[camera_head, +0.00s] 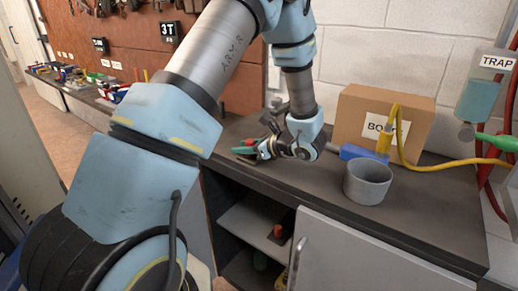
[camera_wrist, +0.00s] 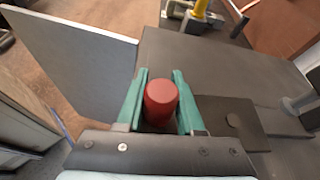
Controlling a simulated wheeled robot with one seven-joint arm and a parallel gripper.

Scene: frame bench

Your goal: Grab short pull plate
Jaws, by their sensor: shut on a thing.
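My gripper (camera_wrist: 159,76) has two green fingers, closed on the sides of a red cylinder (camera_wrist: 160,97) in the wrist view. The cylinder's lower part is hidden by the gripper body. A dark flat plate (camera_wrist: 215,108) with a round spot lies on the bench, just right of the fingers. I cannot tell whether this plate or the red piece is the short pull plate, or whether they are joined. In the head view my gripper (camera_head: 257,150) is low over the bench's left part, with a bit of red (camera_head: 249,142) beside the fingers.
A grey cup (camera_head: 367,183), a blue block (camera_head: 358,152) and a cardboard box (camera_head: 368,118) stand on the bench (camera_head: 300,190) to the right. A yellow hose (camera_head: 440,166) runs behind. An open cupboard (camera_head: 245,225) is below. A pale panel (camera_wrist: 85,60) stands left of the fingers.

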